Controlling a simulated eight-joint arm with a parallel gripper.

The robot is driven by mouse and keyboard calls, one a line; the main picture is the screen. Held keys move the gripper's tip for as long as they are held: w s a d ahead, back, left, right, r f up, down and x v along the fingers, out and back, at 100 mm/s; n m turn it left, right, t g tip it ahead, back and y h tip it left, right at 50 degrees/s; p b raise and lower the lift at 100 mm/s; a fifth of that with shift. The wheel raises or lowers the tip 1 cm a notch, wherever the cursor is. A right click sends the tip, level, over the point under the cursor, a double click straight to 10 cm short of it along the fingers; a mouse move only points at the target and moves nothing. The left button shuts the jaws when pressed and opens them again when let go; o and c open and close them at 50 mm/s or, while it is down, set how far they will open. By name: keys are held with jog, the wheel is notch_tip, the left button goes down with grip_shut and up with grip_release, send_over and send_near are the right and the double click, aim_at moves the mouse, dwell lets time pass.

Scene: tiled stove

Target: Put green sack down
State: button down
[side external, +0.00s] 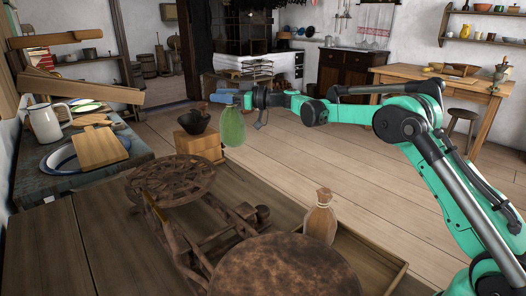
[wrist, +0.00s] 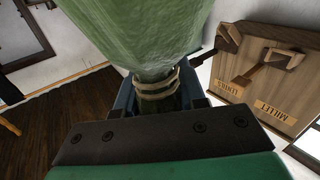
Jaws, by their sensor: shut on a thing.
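The green sack (side external: 232,127) hangs in the air from my gripper (side external: 234,99) in the side external view. My gripper is shut on its tied neck. In the wrist view the green sack (wrist: 135,35) fills the upper middle, and its cord-wrapped neck sits between the fingers of my gripper (wrist: 157,95). The sack is well above the floor and touches no surface that I can see. The fingertips are partly hidden by the sack in the wrist view.
A brown tied sack (side external: 320,218) stands by a wooden tray at the front. A wooden box (side external: 199,146) with a dark bowl (side external: 194,119) is left of the green sack. A wooden board with labels, one reading "MILLET" (wrist: 272,112), shows in the wrist view.

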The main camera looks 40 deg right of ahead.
aim_at(228, 142)
notch_tip(228, 142, down, 12)
jog(key=shift+f, duration=0.35)
jog(key=c, duration=0.5)
grip_release()
jog(key=shift+s+d, duration=0.15)
jog(key=shift+s, duration=0.05)
jog(key=v, duration=1.1)
jog(key=shift+s+d, duration=0.15)
jog(key=shift+s, duration=0.1)
